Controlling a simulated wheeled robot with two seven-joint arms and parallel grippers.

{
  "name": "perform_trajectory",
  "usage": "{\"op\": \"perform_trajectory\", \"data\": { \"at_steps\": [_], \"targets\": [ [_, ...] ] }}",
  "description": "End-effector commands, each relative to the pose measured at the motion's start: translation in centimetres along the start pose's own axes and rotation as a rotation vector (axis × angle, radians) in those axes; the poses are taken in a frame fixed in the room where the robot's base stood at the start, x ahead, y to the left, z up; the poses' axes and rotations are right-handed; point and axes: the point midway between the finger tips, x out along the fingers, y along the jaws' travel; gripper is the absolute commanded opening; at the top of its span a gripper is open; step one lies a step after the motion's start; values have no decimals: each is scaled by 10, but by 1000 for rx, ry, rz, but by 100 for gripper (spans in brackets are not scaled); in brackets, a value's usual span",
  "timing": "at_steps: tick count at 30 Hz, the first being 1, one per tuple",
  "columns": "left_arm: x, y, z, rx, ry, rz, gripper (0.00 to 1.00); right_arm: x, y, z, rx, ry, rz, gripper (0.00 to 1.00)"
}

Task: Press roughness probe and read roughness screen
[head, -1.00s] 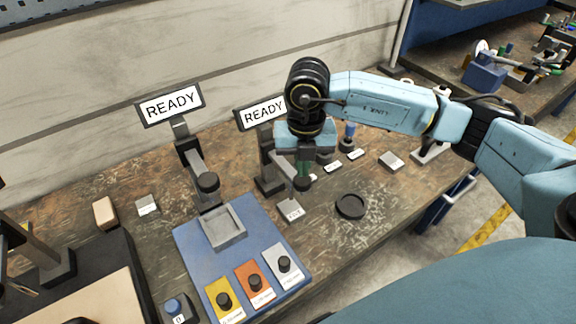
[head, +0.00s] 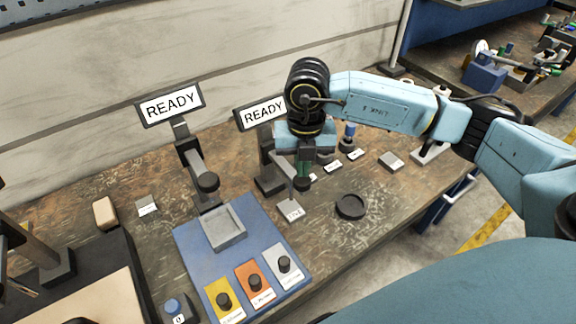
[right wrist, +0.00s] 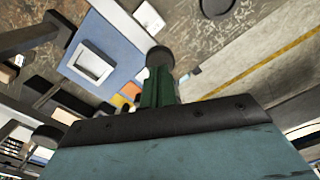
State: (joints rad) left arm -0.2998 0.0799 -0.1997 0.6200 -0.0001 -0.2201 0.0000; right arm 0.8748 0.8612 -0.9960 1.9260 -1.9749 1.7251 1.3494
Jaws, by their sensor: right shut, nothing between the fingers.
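Two stands each carry a screen reading READY: the left screen (head: 170,103) and the right screen (head: 264,113), partly covered by my arm. The left stand has a black round probe head (head: 208,182) over a grey square tray. The right stand has a similar dark probe head (head: 302,184). My right gripper (head: 304,172) is shut and empty, pointing down just above that right head. In the right wrist view its green fingers (right wrist: 158,88) reach a dark round knob (right wrist: 160,57); I cannot tell whether they touch. My left gripper is out of view.
A blue base plate (head: 190,240) holds the grey tray (head: 240,237) and yellow, orange and grey button plates. A small grey labelled block (head: 291,211) and a black round dish (head: 351,206) lie near the right probe. Small labelled blocks stand behind my gripper.

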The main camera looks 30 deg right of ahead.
Motion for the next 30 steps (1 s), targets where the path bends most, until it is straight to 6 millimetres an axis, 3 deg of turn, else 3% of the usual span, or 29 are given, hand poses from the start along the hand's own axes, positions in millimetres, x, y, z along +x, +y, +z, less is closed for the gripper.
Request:
{"op": "perform_trajectory", "data": {
  "at_steps": [11,30],
  "targets": [
    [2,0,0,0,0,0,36,2,0,0,0,0,0,0],
    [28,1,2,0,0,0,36,34,0,0,0,1,-1,0]
  ]
}}
